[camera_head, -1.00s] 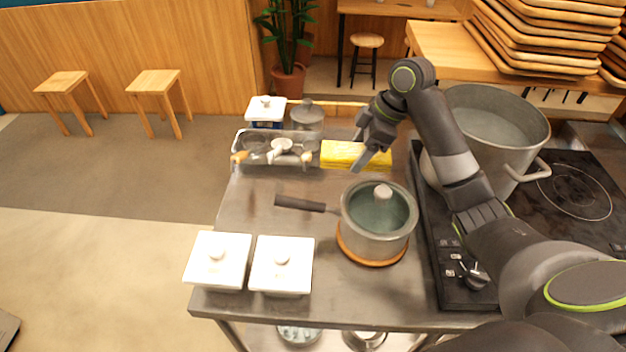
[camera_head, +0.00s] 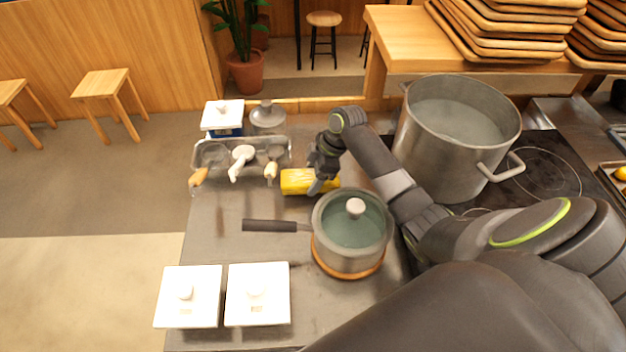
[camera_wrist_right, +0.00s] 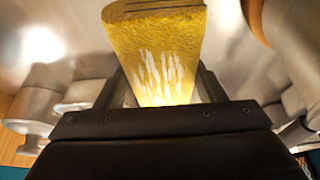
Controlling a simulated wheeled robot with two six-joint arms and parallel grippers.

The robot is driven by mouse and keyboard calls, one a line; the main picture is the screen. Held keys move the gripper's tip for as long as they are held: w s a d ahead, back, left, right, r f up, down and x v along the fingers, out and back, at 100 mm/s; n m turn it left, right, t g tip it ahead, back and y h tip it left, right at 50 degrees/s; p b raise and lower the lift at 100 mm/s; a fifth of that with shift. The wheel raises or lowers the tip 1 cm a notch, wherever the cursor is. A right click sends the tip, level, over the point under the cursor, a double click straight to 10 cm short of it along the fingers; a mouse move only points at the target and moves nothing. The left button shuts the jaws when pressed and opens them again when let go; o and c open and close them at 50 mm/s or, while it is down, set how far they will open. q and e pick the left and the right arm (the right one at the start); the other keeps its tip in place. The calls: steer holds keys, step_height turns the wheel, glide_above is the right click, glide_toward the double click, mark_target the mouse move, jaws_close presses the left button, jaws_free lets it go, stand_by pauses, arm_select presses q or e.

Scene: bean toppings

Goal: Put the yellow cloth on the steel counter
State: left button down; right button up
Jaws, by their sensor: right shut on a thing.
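The yellow cloth (camera_head: 298,181) is a folded block near the far part of the steel counter (camera_head: 215,245), just right of the utensil tray. My right gripper (camera_head: 318,186) is at its right end, shut on it. In the right wrist view the cloth (camera_wrist_right: 158,55) stands out between the fingers of my right gripper (camera_wrist_right: 160,95). I cannot tell whether the cloth touches the counter or is just above it. My left gripper is not in view.
A lidded pot (camera_head: 350,235) on a wooden trivet stands close in front of the cloth. A utensil tray (camera_head: 197,160) is at its left. A large pot (camera_head: 455,135) stands on the stove at right. Two white lidded boxes (camera_head: 187,297) are at the near left. The counter's left middle is clear.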

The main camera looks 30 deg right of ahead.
step_height(320, 180, down, 2)
steer(key=shift+s+f, duration=0.1)
steer(key=shift+f, duration=0.05)
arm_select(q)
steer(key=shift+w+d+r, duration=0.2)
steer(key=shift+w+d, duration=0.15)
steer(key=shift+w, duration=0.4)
arm_select(e)
steer(key=shift+f, duration=0.2)
steer(key=shift+f, duration=0.2)
steer(key=o, duration=1.1)
steer(key=shift+r, duration=0.1)
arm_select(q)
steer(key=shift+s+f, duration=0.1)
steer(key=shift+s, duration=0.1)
